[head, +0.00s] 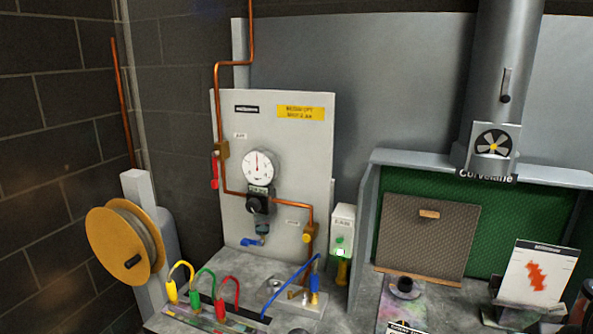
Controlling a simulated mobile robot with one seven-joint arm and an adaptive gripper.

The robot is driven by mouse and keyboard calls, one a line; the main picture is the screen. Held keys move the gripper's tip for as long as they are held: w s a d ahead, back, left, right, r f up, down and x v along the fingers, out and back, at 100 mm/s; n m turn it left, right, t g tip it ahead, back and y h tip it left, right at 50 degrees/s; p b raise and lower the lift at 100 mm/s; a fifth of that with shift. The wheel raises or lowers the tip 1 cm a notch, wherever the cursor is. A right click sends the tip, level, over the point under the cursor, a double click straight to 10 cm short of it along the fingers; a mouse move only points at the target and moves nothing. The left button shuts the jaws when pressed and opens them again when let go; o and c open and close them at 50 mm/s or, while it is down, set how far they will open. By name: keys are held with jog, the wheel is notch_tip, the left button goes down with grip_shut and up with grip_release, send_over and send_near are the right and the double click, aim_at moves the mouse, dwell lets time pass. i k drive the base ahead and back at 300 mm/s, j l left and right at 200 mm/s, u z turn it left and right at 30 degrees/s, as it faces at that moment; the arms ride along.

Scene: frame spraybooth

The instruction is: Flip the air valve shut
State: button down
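A grey panel (285,145) carries copper pipework and a round gauge (257,167). At its left edge a brass valve body (221,151) sits on the vertical copper pipe, next to a small white label (240,135) that seems to read "AIR". The valve's red lever (214,171) points straight down, along the pipe. My gripper is not in view, and nothing touches the lever.
A yellow-knobbed fitting (307,237) and a blue fitting (254,241) sit lower on the panel. A hose reel (125,243) stands at left. Coloured hose loops (205,283) stand on the bench below. A spray booth (525,205) is at right. The space before the lever looks clear.

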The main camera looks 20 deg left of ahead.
aim_at(214, 183)
jog(key=u, duration=1.55)
jog(key=i+j, duration=0.05)
